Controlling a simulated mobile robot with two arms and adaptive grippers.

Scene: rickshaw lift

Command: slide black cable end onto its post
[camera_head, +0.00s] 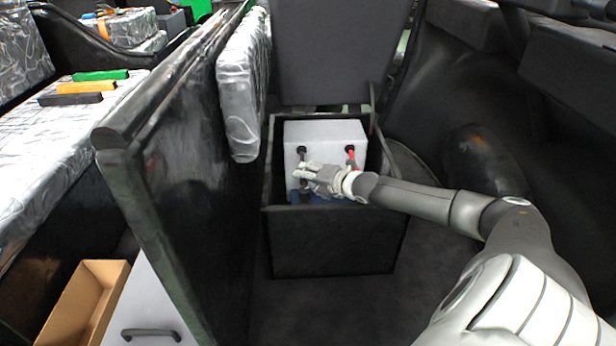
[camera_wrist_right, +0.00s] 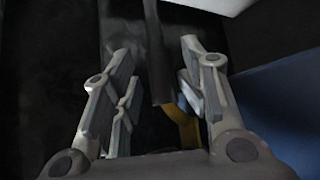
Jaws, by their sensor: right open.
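A battery with a white top (camera_head: 325,130) and blue lower body stands in an open black box. A black post or cap (camera_head: 302,150) shows at the left of its top, and a red one (camera_head: 350,152) at the right. My right gripper (camera_head: 302,170) is at the battery's near left side, just below the black post. In the right wrist view, my right gripper (camera_wrist_right: 153,75) is open, with a dark cable-like strip (camera_wrist_right: 155,50) between its fingers, not clearly touched. I cannot tell whether this is the black cable end. My left gripper is not in view.
The black box's front wall (camera_head: 335,243) stands below my right arm. A dark upright panel (camera_head: 165,150) rises at the left. Silver-wrapped packages, a brown open box (camera_head: 85,305) and coloured blocks lie beyond it. Dark floor (camera_head: 320,310) is clear in front.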

